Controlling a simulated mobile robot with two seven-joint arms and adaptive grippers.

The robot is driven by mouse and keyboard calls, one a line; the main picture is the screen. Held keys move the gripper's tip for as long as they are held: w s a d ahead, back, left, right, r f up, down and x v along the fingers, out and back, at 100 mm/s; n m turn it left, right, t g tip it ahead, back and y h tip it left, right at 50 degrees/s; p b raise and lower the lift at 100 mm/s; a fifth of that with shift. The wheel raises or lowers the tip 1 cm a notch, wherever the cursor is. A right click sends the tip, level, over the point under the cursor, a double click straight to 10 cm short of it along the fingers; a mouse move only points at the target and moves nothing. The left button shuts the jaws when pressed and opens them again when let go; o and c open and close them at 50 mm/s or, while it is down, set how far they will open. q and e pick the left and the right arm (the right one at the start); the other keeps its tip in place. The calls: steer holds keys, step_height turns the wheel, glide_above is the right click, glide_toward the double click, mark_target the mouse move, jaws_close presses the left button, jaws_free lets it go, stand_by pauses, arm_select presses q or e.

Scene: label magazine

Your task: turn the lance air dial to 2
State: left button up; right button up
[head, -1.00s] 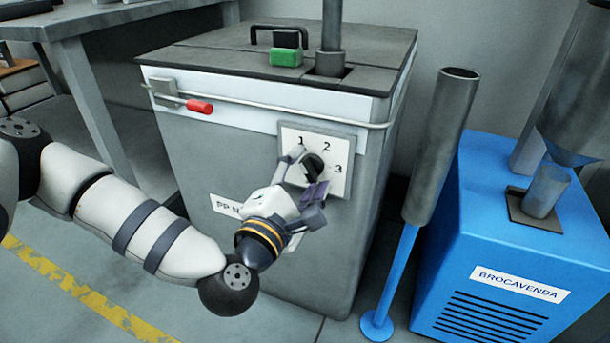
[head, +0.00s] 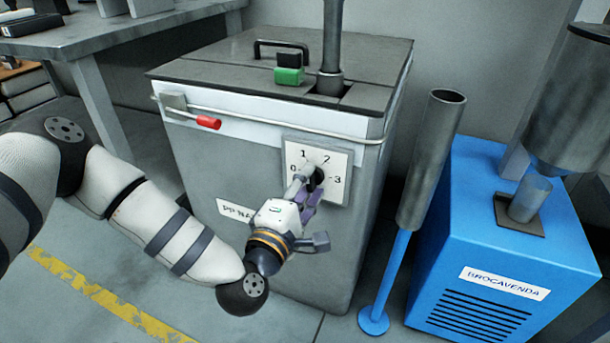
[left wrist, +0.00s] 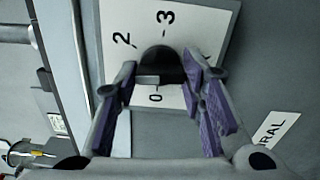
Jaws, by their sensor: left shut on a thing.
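The lance air dial is a black knob (head: 318,177) on a white plate (head: 341,187) marked 0, 1, 2 and 3, on the front of the grey cabinet. My left gripper (head: 308,184) is at the knob, coming from below left, and is shut on it. In the left wrist view the knob (left wrist: 158,64) sits between the purple-padded fingers (left wrist: 160,84), with 2, 3 and 0 readable on the plate (left wrist: 190,22). The fingers cover part of the knob and plate, and I cannot tell which number the knob points to. My right gripper is not in view.
A grey tube on a blue stand (head: 397,265) and a blue machine (head: 500,240) stand close on the right. A workbench (head: 110,38) is behind left.

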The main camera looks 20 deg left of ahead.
arm_select(q)
steer(key=m+p, duration=0.3)
steer(key=shift+r+m, duration=0.3)
steer(key=shift+f+m+p, duration=0.2)
steer(key=shift+m+p, duration=0.9)
steer(key=shift+m, duration=0.6)
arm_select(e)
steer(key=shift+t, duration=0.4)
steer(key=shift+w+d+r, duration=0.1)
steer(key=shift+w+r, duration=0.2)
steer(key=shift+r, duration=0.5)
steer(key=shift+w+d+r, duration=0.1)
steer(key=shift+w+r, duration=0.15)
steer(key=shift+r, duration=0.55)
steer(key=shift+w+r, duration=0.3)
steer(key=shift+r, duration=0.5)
arm_select(q)
steer(key=o, duration=1.1)
steer(key=shift+o, duration=0.2)
steer(key=shift+f, duration=0.1)
steer(key=s, duration=1.2)
steer(key=shift+a, duration=0.25)
